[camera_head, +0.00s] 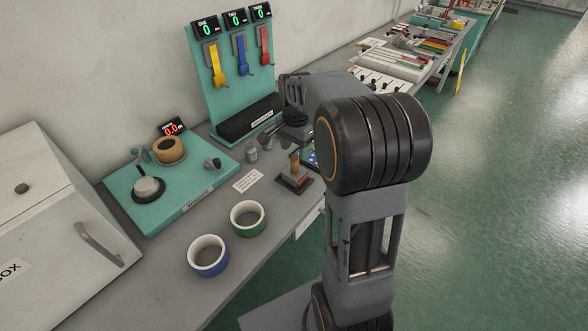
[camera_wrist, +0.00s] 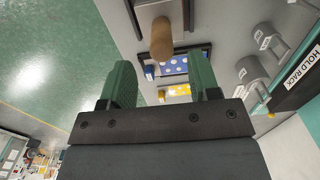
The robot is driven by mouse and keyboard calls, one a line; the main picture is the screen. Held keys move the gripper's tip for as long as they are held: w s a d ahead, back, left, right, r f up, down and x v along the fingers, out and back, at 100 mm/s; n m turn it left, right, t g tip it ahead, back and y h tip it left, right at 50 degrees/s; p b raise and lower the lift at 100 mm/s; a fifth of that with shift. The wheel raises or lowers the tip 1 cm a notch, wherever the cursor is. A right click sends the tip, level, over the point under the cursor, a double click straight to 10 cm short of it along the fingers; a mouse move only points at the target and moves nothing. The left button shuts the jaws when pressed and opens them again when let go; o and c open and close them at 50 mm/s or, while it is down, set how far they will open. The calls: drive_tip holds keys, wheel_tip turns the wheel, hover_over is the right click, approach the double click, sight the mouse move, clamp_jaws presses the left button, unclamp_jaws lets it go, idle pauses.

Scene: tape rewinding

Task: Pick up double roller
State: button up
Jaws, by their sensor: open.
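My gripper (camera_wrist: 162,78) is open in the wrist view, its two green fingers apart with nothing held between them. Beyond the fingertips lies a dark tray (camera_wrist: 208,50) with a blue spotted piece (camera_wrist: 174,65) and a yellow spotted piece (camera_wrist: 178,91). A brown wooden handle (camera_wrist: 162,40) stands above them in the picture; in the head view this handle (camera_head: 295,162) rises from a dark block. Two grey cylindrical pieces with labels (camera_wrist: 254,67) lie at the right. I cannot tell which thing is the double roller. My arm partly hides this area in the head view.
A teal winding device (camera_head: 180,207) and a white box (camera_head: 50,215) stand left. Open floor lies right.

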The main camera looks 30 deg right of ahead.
sight(295, 156)
drive_tip(key=shift+a+f, duration=0.1)
drive_tip(key=shift+f, duration=2.85)
drive_tip(key=shift+c, duration=0.2)
clamp_jaws()
